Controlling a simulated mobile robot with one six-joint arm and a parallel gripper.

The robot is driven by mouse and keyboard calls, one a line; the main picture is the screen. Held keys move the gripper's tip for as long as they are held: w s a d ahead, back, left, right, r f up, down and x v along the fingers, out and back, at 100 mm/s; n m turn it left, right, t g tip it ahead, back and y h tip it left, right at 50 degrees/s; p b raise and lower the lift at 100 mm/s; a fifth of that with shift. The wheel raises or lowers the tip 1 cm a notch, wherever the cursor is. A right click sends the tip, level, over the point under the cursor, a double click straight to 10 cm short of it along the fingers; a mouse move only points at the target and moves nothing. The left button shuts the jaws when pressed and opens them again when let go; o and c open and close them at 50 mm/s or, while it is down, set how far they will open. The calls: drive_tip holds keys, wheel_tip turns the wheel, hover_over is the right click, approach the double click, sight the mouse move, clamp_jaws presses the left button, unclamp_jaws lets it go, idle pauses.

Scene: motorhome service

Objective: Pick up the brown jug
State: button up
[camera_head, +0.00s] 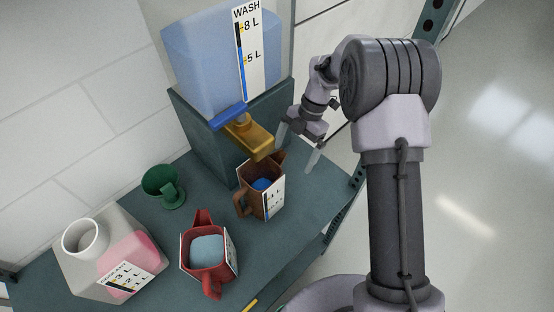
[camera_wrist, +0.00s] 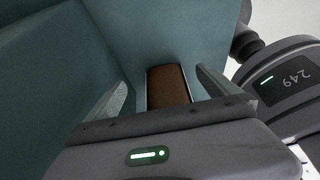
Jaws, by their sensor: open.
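The brown jug (camera_head: 261,194) stands upright on the dark teal bench top, under the brass tap of the wash tank. It has a white scale label, a handle on its left and something blue inside. In the wrist view a brown strip of it (camera_wrist: 168,85) shows between my fingers, partly hidden by the gripper body. My gripper (camera_head: 298,152) is open, to the right of and above the jug in the head view. The fingers appear apart from the jug; the exact gap is hard to tell.
The blue wash tank (camera_head: 205,58) sits on a teal block (camera_head: 203,137), with a brass tap (camera_head: 250,137) over the jug. The bench's right edge is close.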

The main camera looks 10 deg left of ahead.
sight(261, 181)
drive_tip(key=s+a+b, duration=0.1)
drive_tip(key=s+a, duration=0.1)
drive_tip(key=s, duration=0.1)
drive_tip(key=s+a+b, duration=0.1)
drive_tip(key=s+a, duration=0.2)
drive_tip(key=s+a+f+b, duration=0.1)
drive_tip(key=s+a, duration=0.2)
drive_tip(key=s, duration=0.1)
drive_tip(key=shift+w, duration=0.1)
drive_tip(key=c, duration=1.9)
drive_tip(key=shift+a, duration=0.15)
